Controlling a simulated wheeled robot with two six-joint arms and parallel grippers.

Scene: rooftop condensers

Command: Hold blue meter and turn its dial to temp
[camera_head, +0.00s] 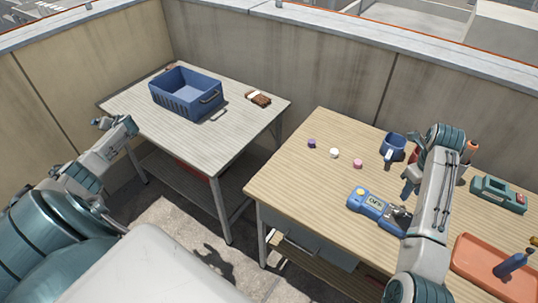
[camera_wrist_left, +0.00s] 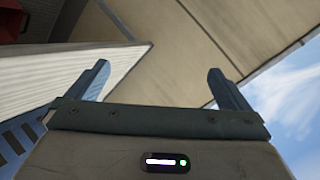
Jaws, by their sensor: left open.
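My left gripper (camera_head: 103,122) is far from the meter, by the left table's near left edge. In the left wrist view the left gripper (camera_wrist_left: 160,82) is open and empty, its fingers wide apart.
A blue crate (camera_head: 186,106) and a brown-and-white item (camera_head: 258,98) are on the left table (camera_head: 220,145). A gap separates the tables.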

